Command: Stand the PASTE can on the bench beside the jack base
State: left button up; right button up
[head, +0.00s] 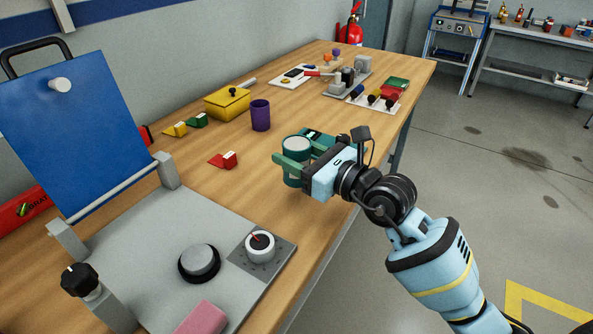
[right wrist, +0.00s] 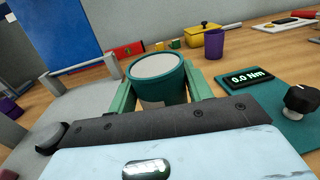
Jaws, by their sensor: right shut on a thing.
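My right gripper (head: 291,165) is shut on a dark green can with a pale lid (head: 296,144), one green finger on each side of it. In the right wrist view the can (right wrist: 158,82) looks upright between the fingers, with part of a pale label showing. No lettering on it is readable. It is over or on the wooden bench (head: 215,185) near the front edge; I cannot tell whether its bottom touches. A grey base plate (head: 150,245) with a tilted blue panel lies to the left; I cannot tell whether it is the jack base. My left gripper is out of view.
A purple cup (head: 260,115), a yellow box (head: 228,104) and a red block (head: 229,160) stand farther back. Bare wood lies between the can and the grey plate.

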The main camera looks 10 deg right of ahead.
notch_tip(320, 180, down, 4)
jog(key=shift+f+b, duration=0.1)
jog(key=shift+b, duration=0.25)
jog(key=o, duration=1.1)
jog(key=shift+f, duration=0.1)
jog(key=shift+o, duration=0.2)
jog(key=shift+s+d, duration=0.1)
jog(key=v, duration=1.1)
jog(key=shift+b, duration=0.35)
jog(key=shift+s+d, duration=0.25)
jog(key=shift+s, duration=0.1)
